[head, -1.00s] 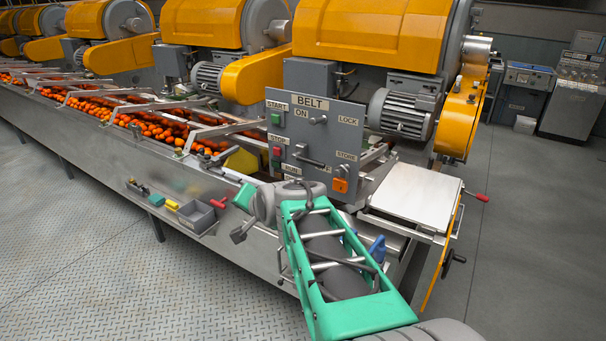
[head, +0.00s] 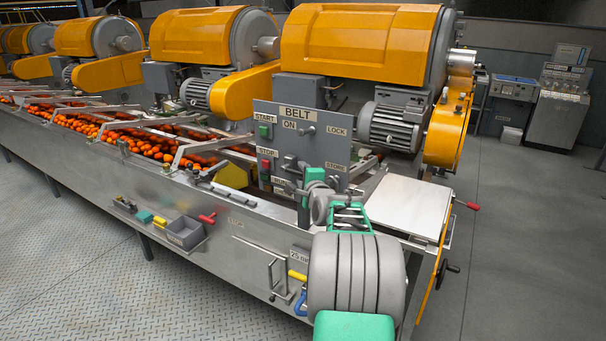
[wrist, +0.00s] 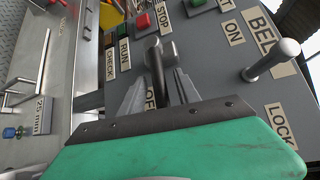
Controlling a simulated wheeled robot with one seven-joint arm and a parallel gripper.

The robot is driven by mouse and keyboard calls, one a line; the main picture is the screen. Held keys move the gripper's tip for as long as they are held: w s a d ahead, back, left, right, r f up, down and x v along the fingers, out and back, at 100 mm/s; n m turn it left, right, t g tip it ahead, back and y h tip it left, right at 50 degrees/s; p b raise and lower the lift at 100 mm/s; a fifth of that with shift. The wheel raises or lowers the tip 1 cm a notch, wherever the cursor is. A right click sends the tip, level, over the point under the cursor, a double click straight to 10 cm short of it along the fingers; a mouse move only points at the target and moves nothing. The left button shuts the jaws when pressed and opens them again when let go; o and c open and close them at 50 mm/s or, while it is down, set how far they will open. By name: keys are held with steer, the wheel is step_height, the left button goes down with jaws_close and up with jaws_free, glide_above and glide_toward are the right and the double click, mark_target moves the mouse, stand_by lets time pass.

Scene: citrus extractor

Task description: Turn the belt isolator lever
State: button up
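The grey control panel (head: 320,147) carries the BELT sign. The isolator lever has a light grey end and a dark bar; it shows in the wrist view (wrist: 157,67) and partly in the head view (head: 290,161). In the head view my arm hides the fingertips and the panel's lower part.
A silver knob on a pin (wrist: 287,48) sticks out between the ON and LOCK labels. Red STOP (wrist: 143,22) and green START buttons are close by. A pale side table (head: 407,205) stands right of the panel. The trough (head: 150,195) runs along the front left.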

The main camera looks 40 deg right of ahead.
jaws_close()
stand_by(0.3)
stand_by(1.1)
